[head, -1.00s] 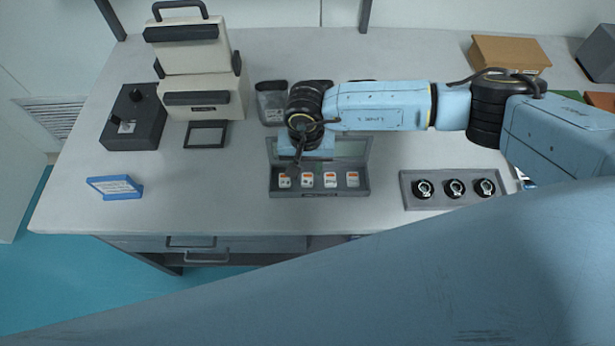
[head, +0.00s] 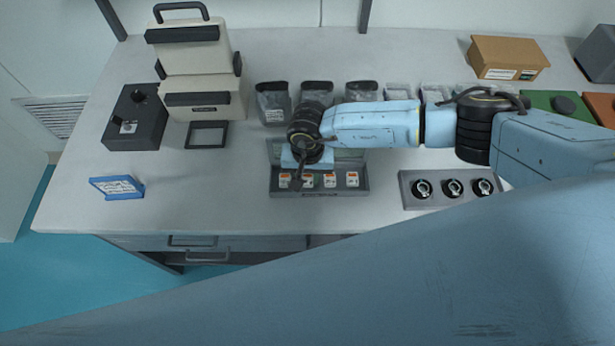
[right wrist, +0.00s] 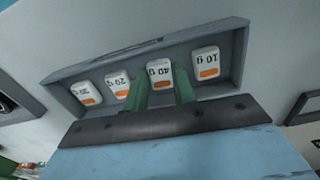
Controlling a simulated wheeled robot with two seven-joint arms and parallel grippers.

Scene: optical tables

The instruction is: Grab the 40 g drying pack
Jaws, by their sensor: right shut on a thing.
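The 40 g drying pack (right wrist: 160,74) is white with an orange patch and stands in a row of similar packs in a grey case. In the right wrist view, the green fingers of my right gripper (right wrist: 163,92) are on either side of it, shut on it. In the head view, my right gripper (head: 300,181) reaches down into the open case (head: 320,194), at the second pack from the left (head: 308,181). The pack is still in line with its neighbours; I cannot tell whether it is lifted. My left gripper is not in view.
The 10 g pack (right wrist: 207,64) and 20 g pack (right wrist: 117,84) flank it closely. A tray with three round black pieces (head: 453,188) is to the right. Grey containers (head: 272,103) stand behind the case. A blue-framed sign (head: 117,187) is at left, with clear table between.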

